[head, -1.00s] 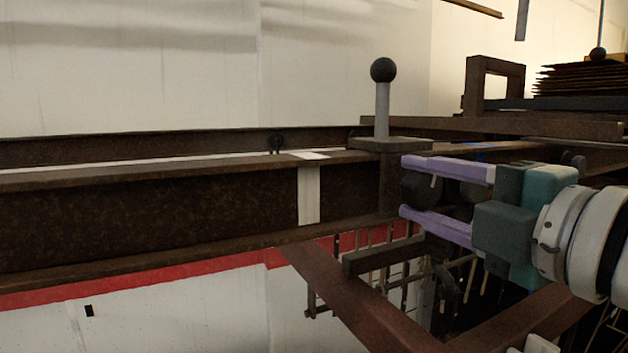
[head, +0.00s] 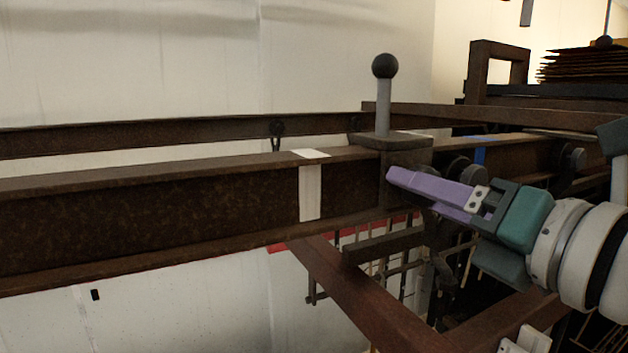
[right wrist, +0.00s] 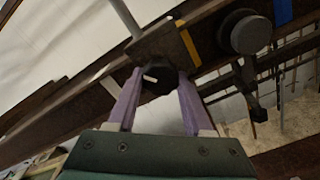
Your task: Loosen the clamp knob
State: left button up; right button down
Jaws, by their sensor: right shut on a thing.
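The clamp (head: 405,146) is a brown block on the rusty rail (head: 150,215), with a grey upright post and black ball (head: 384,67) on top. Its dark knob (right wrist: 156,82) shows in the right wrist view, with a small white mark on its face. My right gripper (head: 408,190) has purple fingers, which are shut on the knob from both sides, just below the clamp block. The fingers are rolled over, and in the head view they hide the knob. My left gripper is not in view.
White tape (head: 311,190) wraps the rail left of the clamp, and blue tape (head: 480,153) lies to its right. A round dark wheel (right wrist: 250,34) is near my gripper. A brown diagonal beam (head: 350,300) runs below the rail. A frame and stacked sheets stand behind right.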

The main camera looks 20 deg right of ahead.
jog(key=shift+n, duration=1.1)
jog(key=shift+c, duration=1.5)
grip_release()
